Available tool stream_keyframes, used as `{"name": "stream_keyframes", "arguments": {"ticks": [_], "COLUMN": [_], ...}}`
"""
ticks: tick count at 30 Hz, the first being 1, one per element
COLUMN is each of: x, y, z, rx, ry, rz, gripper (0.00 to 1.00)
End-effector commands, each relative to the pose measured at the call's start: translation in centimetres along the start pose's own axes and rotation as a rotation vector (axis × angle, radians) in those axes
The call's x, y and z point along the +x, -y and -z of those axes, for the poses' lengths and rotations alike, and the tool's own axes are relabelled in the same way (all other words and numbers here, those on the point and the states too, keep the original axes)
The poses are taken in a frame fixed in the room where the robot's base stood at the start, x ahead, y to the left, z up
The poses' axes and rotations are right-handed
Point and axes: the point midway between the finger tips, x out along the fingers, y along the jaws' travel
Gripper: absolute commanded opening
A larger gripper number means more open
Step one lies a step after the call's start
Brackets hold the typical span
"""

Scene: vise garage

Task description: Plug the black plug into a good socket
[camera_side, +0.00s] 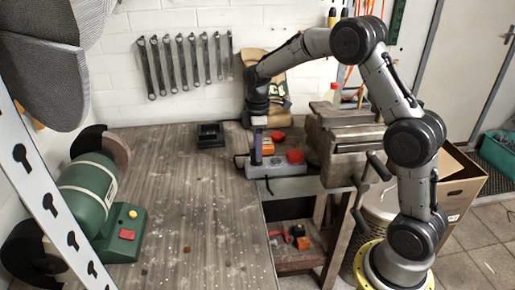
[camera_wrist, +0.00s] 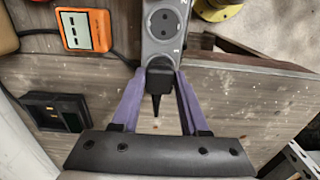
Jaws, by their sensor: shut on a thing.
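My gripper (camera_wrist: 160,76) has purple fingers. They are shut on the black plug (camera_wrist: 159,82), whose short cord points back toward my wrist. The plug is at the near end of the grey socket strip (camera_wrist: 150,52) in the wrist view. One round, empty socket (camera_wrist: 165,26) shows just beyond it. I cannot tell whether the plug touches the strip or sits in a socket. In the side view my gripper (camera_side: 257,160) points down at the left part of the strip (camera_side: 282,187); the plug is not clearly visible there.
An orange meter (camera_wrist: 85,31) lies beside the strip. Red round pieces (camera_side: 295,156) are on and behind the strip. A black tray-like device (camera_side: 210,135) sits on the bench to the left. A vise (camera_side: 345,135) stands close on the right. The bench's middle is clear; a green grinder (camera_side: 90,190) is far left.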

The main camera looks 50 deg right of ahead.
Motion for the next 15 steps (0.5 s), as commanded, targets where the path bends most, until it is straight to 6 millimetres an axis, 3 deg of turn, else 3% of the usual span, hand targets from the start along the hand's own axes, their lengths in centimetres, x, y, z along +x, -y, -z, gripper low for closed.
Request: {"name": "stream_keyframes", "arguments": {"ticks": [15], "x": [0.84], "y": [0.0], "z": [0.0], "rx": [0.0], "ry": [0.0], "rz": [0.001], "gripper": [0.0]}}
